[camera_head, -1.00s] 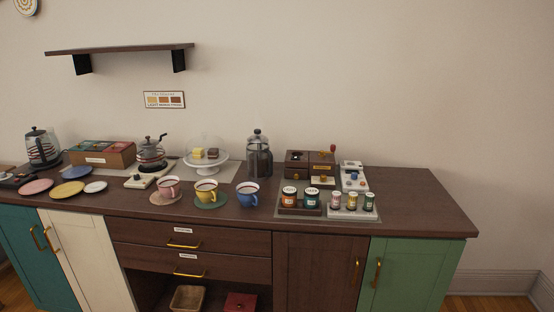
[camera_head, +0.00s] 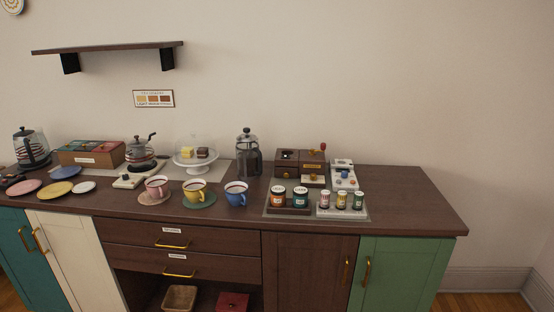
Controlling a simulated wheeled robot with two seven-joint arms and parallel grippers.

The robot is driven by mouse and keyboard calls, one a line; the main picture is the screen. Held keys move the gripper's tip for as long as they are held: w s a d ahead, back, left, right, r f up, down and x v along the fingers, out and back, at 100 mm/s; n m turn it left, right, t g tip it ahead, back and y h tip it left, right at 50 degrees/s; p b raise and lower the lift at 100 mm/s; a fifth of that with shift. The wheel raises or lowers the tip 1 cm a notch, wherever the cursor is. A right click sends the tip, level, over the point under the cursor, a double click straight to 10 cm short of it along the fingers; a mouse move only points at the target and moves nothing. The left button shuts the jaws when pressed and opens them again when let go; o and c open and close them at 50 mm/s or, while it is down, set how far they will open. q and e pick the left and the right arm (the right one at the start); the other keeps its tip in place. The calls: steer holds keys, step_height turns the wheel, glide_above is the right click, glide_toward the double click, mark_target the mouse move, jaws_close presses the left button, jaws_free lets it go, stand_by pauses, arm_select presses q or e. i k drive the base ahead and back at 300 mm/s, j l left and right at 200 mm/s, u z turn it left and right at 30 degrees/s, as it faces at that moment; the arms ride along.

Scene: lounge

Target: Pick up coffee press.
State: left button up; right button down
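The coffee press (camera_head: 248,157) is a tall clear glass cylinder with a dark metal frame and a domed lid with a knob. It stands upright at the back of the dark wooden counter (camera_head: 410,205), between the glass-domed cake stand (camera_head: 196,155) and the wooden coffee grinder boxes (camera_head: 300,163). The blue cup (camera_head: 236,194) stands in front of it, apart from it. Neither of my grippers shows in the head view.
Yellow (camera_head: 195,191) and pink (camera_head: 157,188) cups stand along the front. A tray (camera_head: 268,213) with several small jars lies to the right of the blue cup. A wall shelf (camera_head: 108,48) hangs at upper left. The counter's right end is bare.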

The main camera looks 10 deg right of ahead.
mark_target(248, 156)
steer(key=i+u, duration=0.1)
steer(key=i, duration=0.65)
steer(key=i+l+u, duration=0.1)
steer(key=i, duration=0.65)
steer(key=l, duration=0.1)
